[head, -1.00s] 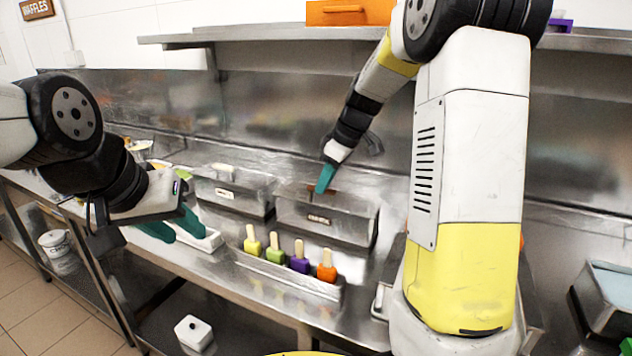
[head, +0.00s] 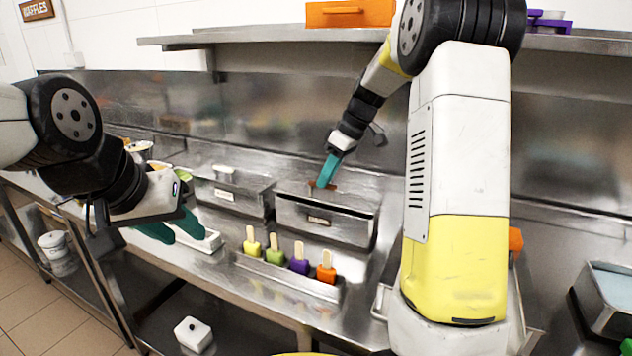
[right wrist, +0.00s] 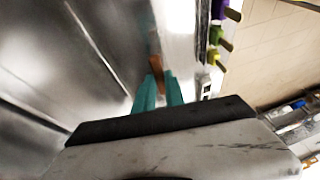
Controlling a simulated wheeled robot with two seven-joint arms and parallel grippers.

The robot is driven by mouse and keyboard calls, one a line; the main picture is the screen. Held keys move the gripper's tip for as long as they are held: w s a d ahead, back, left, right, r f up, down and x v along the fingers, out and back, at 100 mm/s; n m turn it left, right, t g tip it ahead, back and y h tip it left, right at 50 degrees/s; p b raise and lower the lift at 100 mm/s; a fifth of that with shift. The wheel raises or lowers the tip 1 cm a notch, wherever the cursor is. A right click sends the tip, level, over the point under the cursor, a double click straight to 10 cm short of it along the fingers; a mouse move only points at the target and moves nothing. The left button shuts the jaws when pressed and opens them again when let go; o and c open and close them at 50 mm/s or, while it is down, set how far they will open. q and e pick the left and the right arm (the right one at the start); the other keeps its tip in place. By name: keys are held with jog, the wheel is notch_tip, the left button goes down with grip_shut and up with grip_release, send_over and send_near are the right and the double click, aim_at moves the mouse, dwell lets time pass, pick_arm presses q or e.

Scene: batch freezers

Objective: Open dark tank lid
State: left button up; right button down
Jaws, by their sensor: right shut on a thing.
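The dark tank (head: 325,222) is a steel box with a small dark label on the counter, right of a similar steel tank. Its lid (head: 352,191) has a brown handle (head: 317,184) and is raised and tilted, with a dark gap showing along the tank's front top edge. My right gripper (head: 326,176) is shut on the brown handle; the teal fingers around the handle (right wrist: 154,68) also show in the right wrist view. The tank's inside is mostly hidden. My left gripper (head: 174,228) is open and empty, by a white tray at the left.
The second tank (head: 233,194) has its lid on, with a white handle. A steel holder (head: 290,277) with several coloured ice pops stands in front of the tanks. A shelf (head: 270,36) with an orange box (head: 348,13) runs above.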

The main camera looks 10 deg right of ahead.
jog(key=shift+w+d+r+g+y, duration=0.4)
jog(key=shift+w+d+r+g, duration=0.1)
jog(key=shift+w, duration=0.1)
jog(key=w+d+f, duration=0.2)
jog(key=w+d, duration=0.6)
jog(key=w, duration=0.3)
jog(key=shift+w+d+f, duration=0.2)
jog(key=shift+w, duration=0.15)
dwell(0.5)
jog(key=c, duration=1.4)
grip_release()
jog(key=shift+w+f, duration=0.15)
